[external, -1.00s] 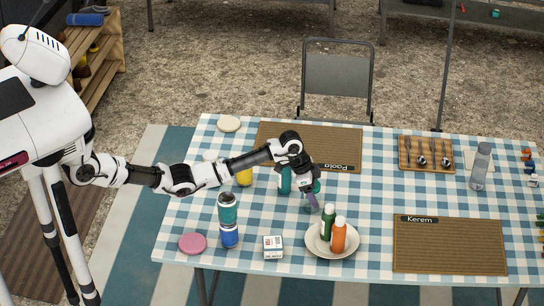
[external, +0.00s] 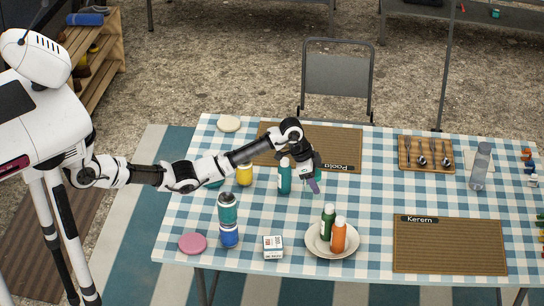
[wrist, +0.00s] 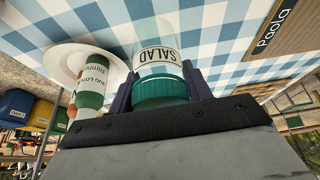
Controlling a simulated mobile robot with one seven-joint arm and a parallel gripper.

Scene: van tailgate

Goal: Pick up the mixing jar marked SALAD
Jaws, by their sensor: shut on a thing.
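The mixing jar marked SALAD (wrist: 157,58) shows in the wrist view, with a clear body, a black-on-white label and a ribbed teal lid (wrist: 160,92). My gripper (wrist: 160,90) is shut on it, with one dark finger on each side of the lid. In the external view my gripper (external: 314,184) is over the table, just right of a teal bottle (external: 285,178) and near the mat marked Paola. The jar is mostly hidden by my gripper there. Its height above the cloth is hard to tell.
A white plate (external: 318,247) with a green bottle (external: 328,222) and an orange bottle (external: 338,236) stands in front. A teal-and-blue canister (external: 228,212), a yellow jar (external: 244,176) and a small white box (external: 273,247) stand left.

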